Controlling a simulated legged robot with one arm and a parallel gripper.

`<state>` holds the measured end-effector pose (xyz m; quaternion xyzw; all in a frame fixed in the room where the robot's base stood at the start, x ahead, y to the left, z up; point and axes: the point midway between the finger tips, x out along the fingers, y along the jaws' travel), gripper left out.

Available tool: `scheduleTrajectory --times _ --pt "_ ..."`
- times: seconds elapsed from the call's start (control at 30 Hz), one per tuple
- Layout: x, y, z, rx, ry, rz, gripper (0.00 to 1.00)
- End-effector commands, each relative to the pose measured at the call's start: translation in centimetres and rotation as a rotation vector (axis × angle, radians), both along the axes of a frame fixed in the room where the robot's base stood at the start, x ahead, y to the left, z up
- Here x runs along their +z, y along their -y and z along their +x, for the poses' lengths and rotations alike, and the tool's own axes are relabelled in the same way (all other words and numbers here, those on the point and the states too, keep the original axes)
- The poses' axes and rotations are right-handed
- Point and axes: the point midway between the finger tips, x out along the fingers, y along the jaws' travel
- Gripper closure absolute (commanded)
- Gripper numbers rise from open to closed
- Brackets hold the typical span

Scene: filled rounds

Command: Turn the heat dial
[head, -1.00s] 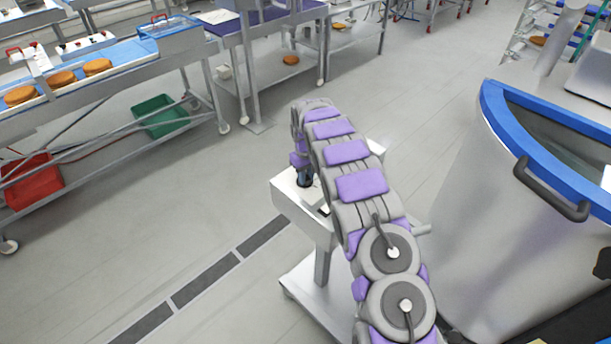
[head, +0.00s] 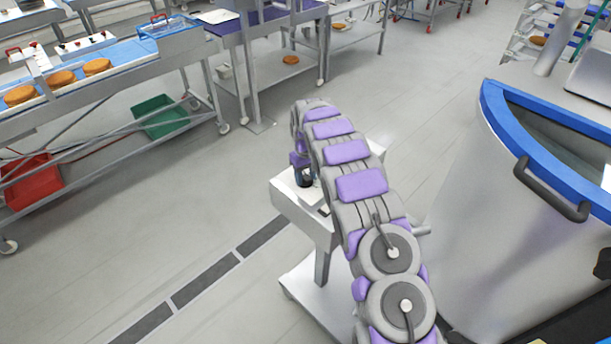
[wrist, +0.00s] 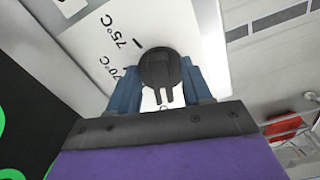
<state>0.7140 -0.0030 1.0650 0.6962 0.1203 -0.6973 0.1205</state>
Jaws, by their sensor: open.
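The heat dial (wrist: 160,68) is a round black knob in the wrist view, on a white panel (wrist: 95,45) marked 70°C and 75°C. My gripper (wrist: 160,92) has its two blue fingers open, one on each side of the dial's lower part. I cannot tell whether the fingers touch it. In the head view the white control stand (head: 290,200) is partly hidden behind my grey and purple arm. My gripper (head: 306,178) shows only in part there, over the stand's top, and the dial is hidden.
A large steel vat (head: 480,230) with a blue rim and black handle stands close on the right. A conveyor (head: 120,70) with round brown items is at the upper left, with red and green bins below. The floor left of the stand is clear.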

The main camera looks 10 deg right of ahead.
Motion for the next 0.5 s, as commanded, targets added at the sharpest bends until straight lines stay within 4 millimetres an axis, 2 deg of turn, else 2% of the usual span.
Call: scheduleTrajectory --times 0.17,0.5 --pt "2.3 0.0 0.2 0.0 0.006 0.0 0.51" --pt "9.9 -0.1 0.3 0.001 0.009 0.0 0.51"
